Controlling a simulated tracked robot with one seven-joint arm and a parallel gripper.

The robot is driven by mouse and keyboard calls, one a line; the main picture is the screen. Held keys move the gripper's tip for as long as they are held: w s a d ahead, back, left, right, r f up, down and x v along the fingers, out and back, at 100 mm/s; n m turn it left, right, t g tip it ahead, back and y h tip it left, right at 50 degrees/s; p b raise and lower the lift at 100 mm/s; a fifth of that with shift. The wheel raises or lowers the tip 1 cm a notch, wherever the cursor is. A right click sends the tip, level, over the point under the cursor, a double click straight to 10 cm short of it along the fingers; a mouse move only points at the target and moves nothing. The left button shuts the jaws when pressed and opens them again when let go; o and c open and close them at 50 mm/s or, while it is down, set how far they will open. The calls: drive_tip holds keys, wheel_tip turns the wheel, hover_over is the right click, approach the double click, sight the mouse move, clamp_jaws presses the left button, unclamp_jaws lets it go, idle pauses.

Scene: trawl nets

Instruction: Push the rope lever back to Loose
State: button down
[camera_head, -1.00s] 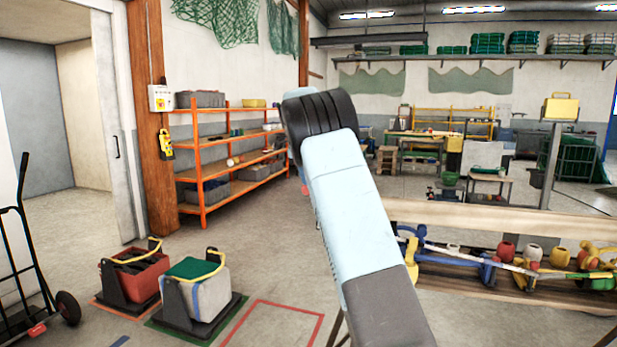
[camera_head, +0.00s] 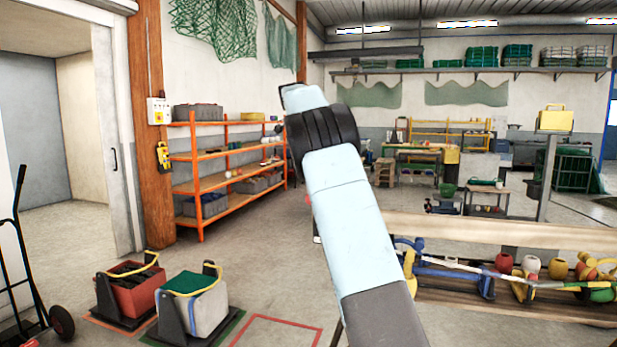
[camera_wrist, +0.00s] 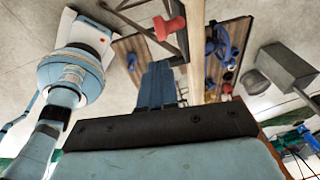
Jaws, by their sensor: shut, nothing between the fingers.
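My gripper (camera_wrist: 158,85) shows in the wrist view as dark blue fingers side by side, shut with nothing between them. Its fingertips reach toward a wooden beam and a dark metal frame; I cannot tell the distance. A red piece (camera_wrist: 168,28) sits on that frame, above and slightly right of the fingertips; I cannot tell whether it belongs to the rope lever. I cannot make out a rope lever or a Loose mark for certain. In the head view my arm rises through the middle, and my gripper is hidden.
A wooden bench (camera_head: 480,230) stands at right, with blue fittings (camera_head: 455,275) and coloured floats below its top. An orange shelf (camera_head: 205,185) stands at back left. Red and grey bins (camera_head: 130,290) and a hand truck (camera_head: 35,270) stand at left. Some floor between is clear.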

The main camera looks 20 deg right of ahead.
drive_tip(key=shift+v, duration=1.25)
drive_tip(key=s+a+r+n+t+y, duration=0.15)
drive_tip(key=s+n, duration=0.45)
drive_tip(key=s, duration=0.6)
drive_tip(key=s+r+n+t+y, duration=0.1)
drive_tip(key=s+n+t, duration=0.1)
drive_tip(key=s+n, duration=0.7)
drive_tip(key=s+a+f+n, duration=0.3)
drive_tip(key=s+f, duration=0.3)
drive_tip(key=s, duration=0.3)
drive_tip(key=s+a+f+n+t, duration=0.1)
drive_tip(key=s+a+f+n, duration=0.2)
drive_tip(key=s, duration=0.7)
drive_tip(key=s+a+f+n+t, duration=0.1)
drive_tip(key=s+a+f+n, duration=0.2)
drive_tip(key=s+f+n, duration=0.2)
drive_tip(key=s+f, duration=0.3)
drive_tip(key=s, duration=0.1)
drive_tip(key=shift+s+f+n, duration=0.2)
drive_tip(key=shift+f+n, duration=0.1)
